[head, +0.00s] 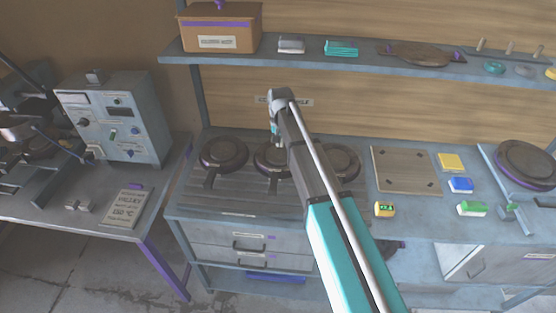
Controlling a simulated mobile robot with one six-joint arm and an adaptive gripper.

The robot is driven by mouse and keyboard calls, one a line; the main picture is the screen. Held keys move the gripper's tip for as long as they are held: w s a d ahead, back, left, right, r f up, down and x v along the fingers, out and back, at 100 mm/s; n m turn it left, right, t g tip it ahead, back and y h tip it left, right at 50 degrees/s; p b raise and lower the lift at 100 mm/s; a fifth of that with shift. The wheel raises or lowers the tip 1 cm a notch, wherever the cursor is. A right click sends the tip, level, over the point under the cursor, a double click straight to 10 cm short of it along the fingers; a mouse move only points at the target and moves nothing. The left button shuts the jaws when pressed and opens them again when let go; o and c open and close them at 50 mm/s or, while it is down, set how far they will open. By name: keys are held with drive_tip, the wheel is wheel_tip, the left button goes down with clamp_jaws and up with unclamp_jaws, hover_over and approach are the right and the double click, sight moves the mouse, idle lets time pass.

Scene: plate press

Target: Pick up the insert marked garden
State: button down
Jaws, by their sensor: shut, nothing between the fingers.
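Three dark round pan-like plates with short handles lie in a row on the grooved worktop: a left one (223,153), a middle one (263,163), partly hidden by my arm, and a right one (342,162). They may be the inserts, but no garden marking is readable on any of them. My gripper (276,141) points down over the middle plate, shut and empty. My arm hides part of the area to its right. I cannot tell whether the fingertips touch the plate. A small label plate (301,101) on the wall behind is partly covered by my arm and unreadable.
A shelf (370,64) with a brown box (220,30) runs above the worktop. To the right are a board (403,169), yellow (451,161), blue (460,185) and green (471,208) blocks, and another round plate (526,162). A grey control box (113,120) stands left.

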sight(280, 166)
drive_tip(key=shift+f, duration=0.15)
wheel_tip(280, 166, down, 10)
drive_tip(key=b, duration=1)
drive_tip(key=shift+s, duration=0.3)
drive_tip(key=shift+s+a+r, duration=0.1)
drive_tip(key=shift+s+r, duration=0.1)
drive_tip(key=shift+s, duration=1.55)
drive_tip(key=s, duration=1.4)
drive_tip(key=shift+s+a, duration=0.25)
drive_tip(key=shift+s, duration=0.1)
drive_tip(key=shift+w, duration=0.15)
